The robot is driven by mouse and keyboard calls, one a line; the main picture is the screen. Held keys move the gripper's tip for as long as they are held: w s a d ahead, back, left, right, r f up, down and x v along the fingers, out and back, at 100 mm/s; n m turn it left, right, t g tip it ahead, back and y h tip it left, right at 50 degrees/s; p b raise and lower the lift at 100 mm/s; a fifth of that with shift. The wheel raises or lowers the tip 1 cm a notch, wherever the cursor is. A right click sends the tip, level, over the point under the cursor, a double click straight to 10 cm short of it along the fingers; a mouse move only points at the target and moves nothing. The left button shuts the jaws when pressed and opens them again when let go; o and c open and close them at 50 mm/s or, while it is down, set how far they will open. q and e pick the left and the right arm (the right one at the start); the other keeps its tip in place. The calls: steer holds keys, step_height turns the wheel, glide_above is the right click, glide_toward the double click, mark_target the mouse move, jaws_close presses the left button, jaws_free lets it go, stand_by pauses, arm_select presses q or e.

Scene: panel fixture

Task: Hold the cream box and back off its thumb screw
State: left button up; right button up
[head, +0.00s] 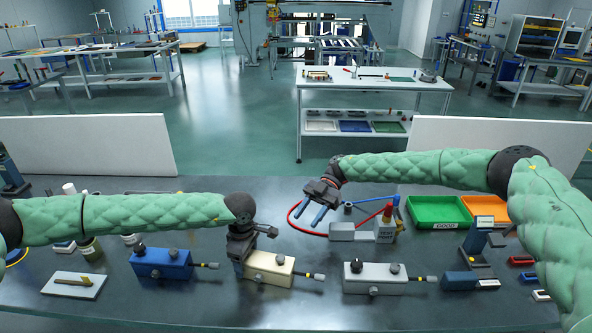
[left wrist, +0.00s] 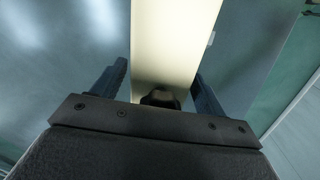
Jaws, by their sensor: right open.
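The cream box (head: 272,262) lies on the dark bench, with a black knob (head: 281,259) on top and a black-and-yellow plunger at its right end. My left gripper (head: 246,262) reaches down over the box's left part. My right gripper (head: 308,216) is open and empty, above the bench behind and right of the box. I cannot tell which knob is the thumb screw.
A similar blue box (head: 160,264) stands to the left and a grey box (head: 383,284) to the right. Behind, a fixture (head: 350,232) has a red hose. Green (head: 437,210) and orange bins (head: 484,207) stand at the back right.

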arm_select(q)
steer(key=shift+o, duration=0.4)
steer(key=shift+r, duration=0.1)
step_height(320, 180, up, 12)
steer(key=shift+f, duration=0.15)
steer(key=a+r, duration=0.1)
steer(key=w+a+r, duration=0.1)
steer(key=a, duration=0.1)
steer(key=a+r, duration=0.1)
steer(key=shift+w+a+b, duration=0.35)
stand_by(0.3)
